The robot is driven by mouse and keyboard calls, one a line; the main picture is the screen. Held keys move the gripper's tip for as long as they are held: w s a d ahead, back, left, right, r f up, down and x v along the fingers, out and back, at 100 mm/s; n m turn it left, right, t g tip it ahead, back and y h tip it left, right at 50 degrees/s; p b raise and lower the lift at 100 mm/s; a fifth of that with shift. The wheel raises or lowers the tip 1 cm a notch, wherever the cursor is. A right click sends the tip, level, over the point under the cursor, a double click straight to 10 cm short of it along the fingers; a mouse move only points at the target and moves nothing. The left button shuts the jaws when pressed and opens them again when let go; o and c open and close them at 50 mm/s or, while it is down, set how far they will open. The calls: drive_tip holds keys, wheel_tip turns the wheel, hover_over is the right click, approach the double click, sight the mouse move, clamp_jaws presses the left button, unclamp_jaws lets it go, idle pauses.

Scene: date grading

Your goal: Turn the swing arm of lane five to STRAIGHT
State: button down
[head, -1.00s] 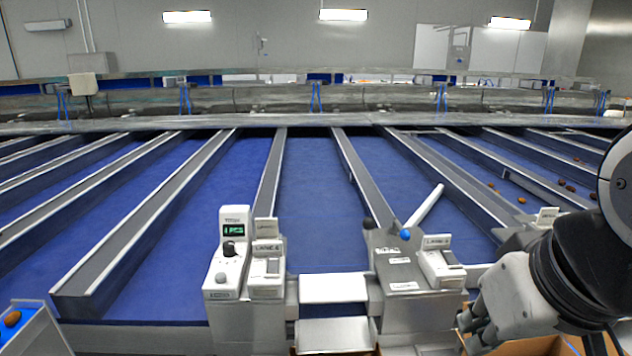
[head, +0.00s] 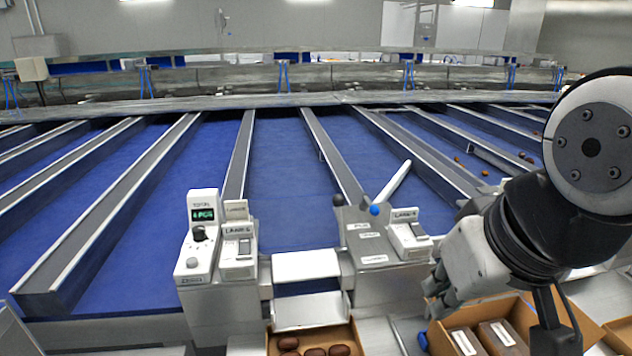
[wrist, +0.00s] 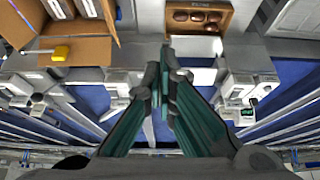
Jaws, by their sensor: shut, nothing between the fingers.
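The white swing arm (head: 394,182) slants up and to the right from a grey post with a blue knob (head: 375,210), across the channel's near end. The white switch box (head: 408,238) just right of the post has a small label that seems to read lane 5. My gripper (head: 432,298) hangs below and right of the post, apart from the swing arm. In the wrist view my gripper (wrist: 165,72) has its teal-padded fingers together and empty.
Left of the post stand a second switch box (head: 238,252) and a unit with a green display (head: 202,214). A carton of dates (head: 352,338) is at the front edge. An open carton with packs (head: 565,320) lies under my arm. Blue channels with grey dividers run back.

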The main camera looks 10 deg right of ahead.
drive_tip(key=c, duration=2.3)
unclamp_jaws()
drive_tip(key=o, duration=0.5)
drive_tip(key=shift+w, duration=0.1)
drive_tip(key=shift+c, duration=0.2)
drive_tip(key=o, duration=0.4)
drive_tip(key=w, duration=0.2)
drive_tip(key=w+r, duration=0.1)
drive_tip(key=w, duration=0.2)
drive_tip(key=w+d+r+b, duration=0.1)
drive_tip(key=w, duration=0.2)
drive_tip(key=shift+w+r, duration=0.2)
drive_tip(key=shift+r, duration=0.05)
drive_tip(key=g+h+b, duration=0.1)
drive_tip(key=b, duration=0.2)
hover_over(375, 208)
drive_tip(key=s+a, duration=0.1)
drive_tip(key=s, duration=0.4)
wheel_tip(375, 208, down, 4)
drive_tip(key=f, duration=0.1)
drive_tip(key=x, duration=1.2)
drive_tip(key=shift+w+f+p, duration=0.1)
drive_tip(key=shift+f+p, duration=0.3)
drive_tip(key=shift+c, duration=0.4)
clamp_jaws()
